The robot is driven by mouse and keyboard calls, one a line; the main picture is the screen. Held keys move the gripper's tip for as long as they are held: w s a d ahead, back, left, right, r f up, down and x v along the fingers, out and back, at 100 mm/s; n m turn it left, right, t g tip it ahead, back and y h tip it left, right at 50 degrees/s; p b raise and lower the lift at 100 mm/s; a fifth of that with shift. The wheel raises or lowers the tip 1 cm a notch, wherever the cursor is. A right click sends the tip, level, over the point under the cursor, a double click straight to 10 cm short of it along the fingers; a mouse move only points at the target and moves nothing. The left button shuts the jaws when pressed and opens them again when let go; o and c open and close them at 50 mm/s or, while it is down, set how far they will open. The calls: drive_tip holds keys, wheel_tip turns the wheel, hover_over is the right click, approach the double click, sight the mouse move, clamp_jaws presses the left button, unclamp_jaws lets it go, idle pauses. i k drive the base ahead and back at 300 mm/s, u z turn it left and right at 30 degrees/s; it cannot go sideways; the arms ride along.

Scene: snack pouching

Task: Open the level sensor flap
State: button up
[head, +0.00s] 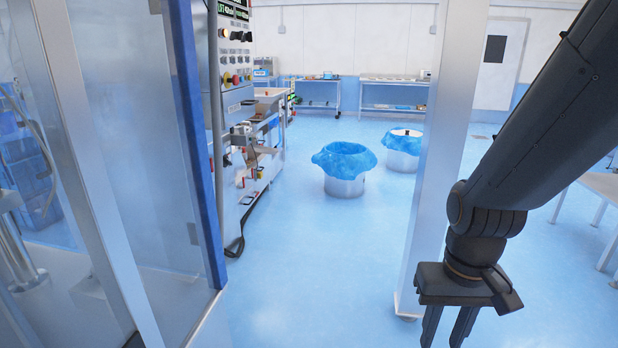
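I cannot make out a level sensor flap in this view. At the left, close to the camera, stands a machine with a large clear panel (125,150) in a pale metal frame with a blue edge strip (196,140). My gripper (447,336) hangs at the lower right, pointing down, in front of the foot of a metal post. A gap shows between its fingers, and the bottom of the picture cuts off their tips. No object shows between them. It is well to the right of the clear panel, with floor between.
A metal post (445,130) stands just behind my gripper. A control cabinet (236,50) with buttons stands beyond the panel. Two blue-lined bins (345,187) (403,160) stand farther back. A table (602,187) is at the right edge. The middle floor (310,270) is clear.

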sight(259, 174)
drive_tip(key=u, duration=0.3)
drive_tip(key=i, duration=1.85)
drive_tip(key=u, duration=0.35)
drive_tip(key=i, duration=2.75)
drive_tip(key=z, duration=0.8)
drive_tip(key=i, duration=1.3)
drive_tip(key=u, duration=0.55)
drive_tip(key=i, duration=0.8)
drive_tip(key=u, duration=0.4)
